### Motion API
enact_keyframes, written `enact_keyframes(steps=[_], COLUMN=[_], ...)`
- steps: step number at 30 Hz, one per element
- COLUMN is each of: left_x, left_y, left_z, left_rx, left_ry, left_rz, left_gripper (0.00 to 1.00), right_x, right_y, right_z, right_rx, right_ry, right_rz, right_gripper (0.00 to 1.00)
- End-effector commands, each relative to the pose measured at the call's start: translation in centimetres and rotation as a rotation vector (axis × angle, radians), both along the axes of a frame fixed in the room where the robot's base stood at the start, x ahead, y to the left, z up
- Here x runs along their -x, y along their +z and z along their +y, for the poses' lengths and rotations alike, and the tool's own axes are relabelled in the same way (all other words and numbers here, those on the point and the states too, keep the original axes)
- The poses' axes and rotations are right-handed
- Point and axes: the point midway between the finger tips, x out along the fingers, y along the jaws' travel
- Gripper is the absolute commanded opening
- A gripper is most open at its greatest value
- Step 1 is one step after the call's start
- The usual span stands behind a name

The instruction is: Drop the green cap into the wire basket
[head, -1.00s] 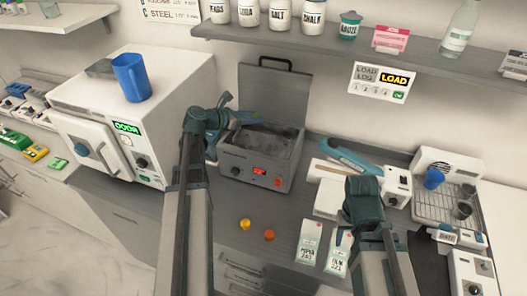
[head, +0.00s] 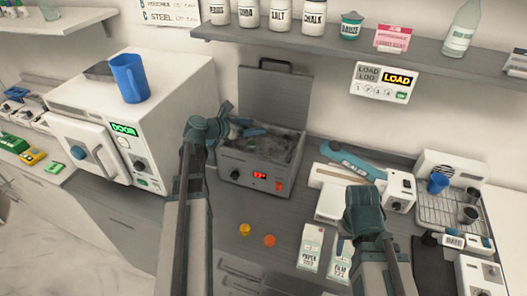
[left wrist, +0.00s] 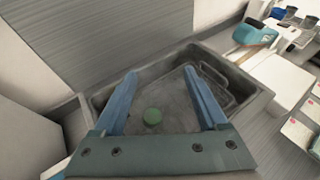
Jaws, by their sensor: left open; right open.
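The green cap (left wrist: 152,117) shows in the left wrist view as a small round disc low in the grey metal bath, between my spread fingers and touching neither. Thin wires of the wire basket (left wrist: 232,98) show inside the bath, right of the cap; I cannot tell whether the cap lies within the basket. My left gripper (head: 252,131) is open over the bath (head: 238,169); its blue fingers (left wrist: 158,88) frame the cap. I cannot make out the cap in the head view. My right gripper (head: 341,244) is open over the counter's front, partly hidden by its arm.
The bath's raised lid (head: 275,95) stands behind it. A white oven-like box (head: 150,85) with a blue jug (head: 130,78) is left. A sealer (head: 350,172) is right. Yellow (head: 244,230) and orange (head: 269,241) caps lie on the counter before the bath.

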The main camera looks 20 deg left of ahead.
Motion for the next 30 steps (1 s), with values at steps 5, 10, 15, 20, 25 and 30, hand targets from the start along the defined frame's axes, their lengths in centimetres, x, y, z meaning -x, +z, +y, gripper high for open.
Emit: enact_keyframes(steps=[5,10,15,20,25,30], left_x=[0.8,3.5,6.6,8.9,10.5,11.1], left_y=[0.5,2.0,3.5,4.5,5.1,5.3], left_z=[0.4,1.8,3.5,4.8,5.8,6.1], left_rx=[0.000,0.000,0.001,0.001,0.000,0.000], left_ry=[0.001,0.004,0.005,0.004,0.001,0.000], left_rz=[0.000,0.000,0.001,0.000,0.000,0.000], left_gripper=[0.75,0.75,0.75,0.75,0.75,0.75], right_x=[0.0,0.0,0.0,0.0,0.0,0.0], right_y=[0.5,2.0,3.5,4.5,5.1,5.3], right_z=[0.0,0.0,0.0,0.0,0.0,0.0], right_rx=[0.000,0.000,0.000,0.000,0.000,0.000], right_ry=[0.000,0.001,0.001,0.002,0.000,-0.001], right_rz=[0.000,0.000,0.000,0.000,0.000,0.000], right_gripper=[0.50,0.50,0.50,0.50,0.50,0.50])
